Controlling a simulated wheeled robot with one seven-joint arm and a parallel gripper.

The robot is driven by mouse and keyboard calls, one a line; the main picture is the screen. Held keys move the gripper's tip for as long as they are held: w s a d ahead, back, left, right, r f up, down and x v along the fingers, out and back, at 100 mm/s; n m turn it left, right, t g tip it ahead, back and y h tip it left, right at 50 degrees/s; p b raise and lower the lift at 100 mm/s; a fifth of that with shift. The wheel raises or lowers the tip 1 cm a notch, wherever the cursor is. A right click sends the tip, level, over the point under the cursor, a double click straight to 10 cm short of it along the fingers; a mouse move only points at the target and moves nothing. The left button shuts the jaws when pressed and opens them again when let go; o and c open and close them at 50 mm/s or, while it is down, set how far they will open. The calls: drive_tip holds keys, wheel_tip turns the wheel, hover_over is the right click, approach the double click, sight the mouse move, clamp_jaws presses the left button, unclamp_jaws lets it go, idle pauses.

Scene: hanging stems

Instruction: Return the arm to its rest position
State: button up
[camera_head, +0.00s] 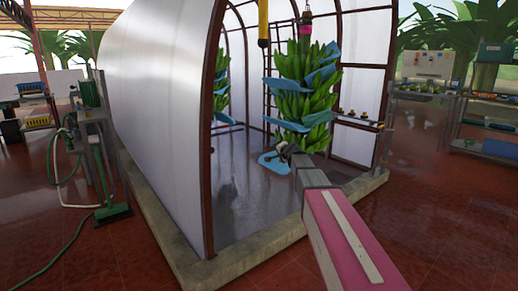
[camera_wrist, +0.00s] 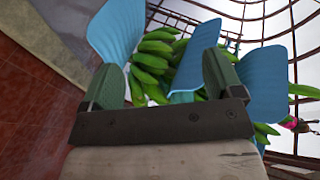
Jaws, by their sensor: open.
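My arm reaches out from the lower right of the head view. My gripper (camera_head: 284,147) is at its far end, low in front of a hanging green banana stem (camera_head: 297,103). In the wrist view my gripper (camera_wrist: 162,72) is open, its two green fingers well apart. Green bananas (camera_wrist: 155,62) and blue sheets (camera_wrist: 268,80) show beyond and between the fingers. I see nothing held. I cannot tell whether a finger touches a sheet or the fruit.
An arched tunnel with a white wall (camera_head: 152,80) and concrete kerb (camera_head: 250,243) surrounds the stem. A blue sheet (camera_head: 270,164) lies on the tunnel's floor. A second stem (camera_head: 223,88) hangs behind. Shelves (camera_head: 485,130) stand right; a hose (camera_head: 75,225) lies left. Red floor is clear in front.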

drive_tip(key=s+d+f+n+g+h, duration=0.1)
drive_tip(key=s+d+f+n+g, duration=0.2)
drive_tip(key=s+f, duration=0.6)
drive_tip(key=s+d+f+n+g+h, duration=0.2)
drive_tip(key=s+f+g, duration=0.4)
drive_tip(key=s, duration=1.2)
drive_tip(key=s+d+f+n+g+h, duration=0.1)
drive_tip(key=s+d+f+n+g, duration=0.2)
drive_tip(key=s+f, duration=0.9)
drive_tip(key=s+n+g, duration=0.1)
drive_tip(key=s, duration=0.1)
drive_tip(key=shift+s+d+n+h, duration=0.3)
drive_tip(key=shift+s+d+h, duration=0.05)
drive_tip(key=shift+h, duration=0.05)
drive_tip(key=shift+f, duration=0.1)
